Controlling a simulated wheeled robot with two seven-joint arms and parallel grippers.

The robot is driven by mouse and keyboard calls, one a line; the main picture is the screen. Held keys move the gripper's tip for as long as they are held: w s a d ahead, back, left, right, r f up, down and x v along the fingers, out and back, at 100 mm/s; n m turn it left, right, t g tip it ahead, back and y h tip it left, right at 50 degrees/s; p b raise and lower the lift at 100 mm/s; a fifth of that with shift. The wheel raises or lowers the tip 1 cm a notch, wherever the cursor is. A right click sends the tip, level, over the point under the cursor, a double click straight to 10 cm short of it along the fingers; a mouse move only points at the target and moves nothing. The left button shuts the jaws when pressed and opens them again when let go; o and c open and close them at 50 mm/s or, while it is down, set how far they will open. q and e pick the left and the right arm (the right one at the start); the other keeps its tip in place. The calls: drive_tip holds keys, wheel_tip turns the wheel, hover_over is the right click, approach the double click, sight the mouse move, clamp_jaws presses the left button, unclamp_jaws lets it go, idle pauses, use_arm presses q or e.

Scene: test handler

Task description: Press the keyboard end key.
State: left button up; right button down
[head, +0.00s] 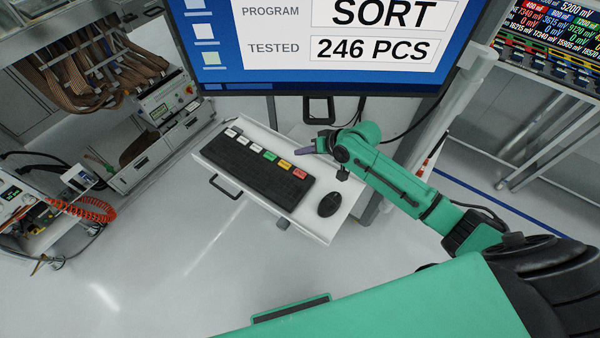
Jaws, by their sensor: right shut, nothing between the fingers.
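A black keyboard (255,178) lies on a white pull-out tray (321,232) below the monitor. Along its far edge is a row of coloured keys: white ones at the left, then a green key (269,155), a yellow-orange key (284,164) and a red key (300,174) at the right end. The labels are too small to read, so I cannot tell which is the end key. My right gripper (304,151) is shut and empty, with purple fingertips just beyond the red and yellow-orange keys in the picture. It appears apart from the keys. My left gripper is not in view.
A black mouse (329,204) lies on the tray right of the keyboard. The large monitor (330,88) shows SORT and 246 PCS behind the tray. A black handle (225,187) sticks out at the tray's front left. Cabinets with cables (90,70) stand at the left.

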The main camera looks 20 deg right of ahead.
drive_tip(key=b, duration=0.8)
hover_over(303, 175)
wheel_tip(303, 175, down, 8)
drive_tip(key=shift+f, duration=0.45)
drive_tip(key=shift+f, duration=0.1)
idle(1.1)
drive_tip(key=shift+f+b, duration=0.3)
drive_tip(key=shift+f, duration=0.45)
idle(0.5)
drive_tip(key=shift+r, duration=0.1)
drive_tip(key=shift+r+p, duration=0.8)
